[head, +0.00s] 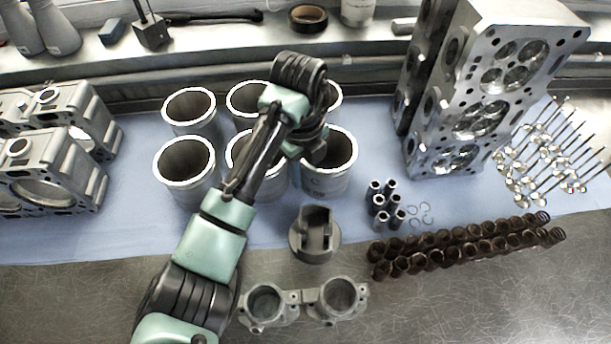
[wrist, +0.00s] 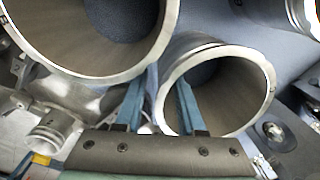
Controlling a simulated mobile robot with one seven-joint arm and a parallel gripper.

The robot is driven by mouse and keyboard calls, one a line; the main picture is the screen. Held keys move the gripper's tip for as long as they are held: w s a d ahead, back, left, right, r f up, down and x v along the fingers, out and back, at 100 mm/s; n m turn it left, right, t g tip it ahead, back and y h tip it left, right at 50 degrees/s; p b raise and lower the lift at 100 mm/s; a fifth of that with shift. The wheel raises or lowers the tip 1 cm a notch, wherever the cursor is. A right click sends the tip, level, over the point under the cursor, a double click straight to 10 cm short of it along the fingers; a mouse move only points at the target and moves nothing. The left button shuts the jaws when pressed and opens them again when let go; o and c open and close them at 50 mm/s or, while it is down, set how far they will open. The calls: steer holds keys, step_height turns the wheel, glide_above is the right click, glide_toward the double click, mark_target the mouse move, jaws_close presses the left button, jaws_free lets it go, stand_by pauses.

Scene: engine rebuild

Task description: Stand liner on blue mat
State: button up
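Several grey metal liners with bright rims stand upright on the blue mat (head: 135,215) in two rows. The front right liner (head: 329,181) and front left liner (head: 184,190) show clearly; my arm partly covers the others. In the head view my gripper is hidden behind my wrist, above the right-hand liners. In the wrist view my gripper (wrist: 160,90) has its two teal fingers apart, on either side of the wall of one liner (wrist: 262,75). One finger is inside its bore, the other outside. A larger-looking liner (wrist: 168,25) is close at left.
A piston (head: 315,235) and a double-ring metal part (head: 335,300) lie in front. Rusty springs (head: 465,248) and small sleeves (head: 383,220) are at right, beside a tall cylinder head (head: 480,70) and valves (head: 550,150). Engine castings (head: 45,165) stand at left.

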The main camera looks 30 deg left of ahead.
step_height(320, 180, up, 10)
steer(key=shift+s+f+p, duration=0.15)
steer(key=shift+f+p, duration=0.1)
steer(key=shift+p, duration=0.6)
steer(key=shift+f, duration=0.1)
